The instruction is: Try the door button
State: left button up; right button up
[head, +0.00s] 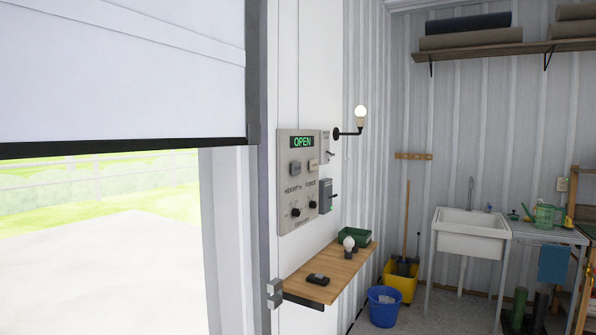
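The door control panel (290,218) is a grey plate on the white wall beside the door opening. Below the display are two buttons, a darker left button (295,168) and a paler right button (313,166). Lower down are two black knobs, a left knob (296,212) and a right knob (313,204), under labels that seem to read HEIGHT and FORCE. The garage door (120,75) is raised, its dark lower edge above a bright opening. Neither of my grippers is in view.
Below the panel, a wooden shelf (318,288) holds a small black device, a bulb and a green tray (354,237). A lit wall lamp (360,113) sticks out nearby. A blue bucket (384,308), yellow mop bucket (402,281) and sink (470,233) stand farther back.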

aim_at(296, 169)
jog(key=i+l, duration=0.3)
jog(key=i+l+z, duration=0.1)
jog(key=i+l, duration=0.2)
jog(key=i, duration=0.25)
jog(key=i+l, duration=0.3)
jog(key=i, duration=0.15)
jog(key=i+l+z, duration=0.1)
jog(key=i+l, duration=0.15)
jog(key=i, duration=0.15)
jog(key=i+l, duration=0.25)
jog(key=i, duration=0.2)
jog(key=z, duration=0.05)
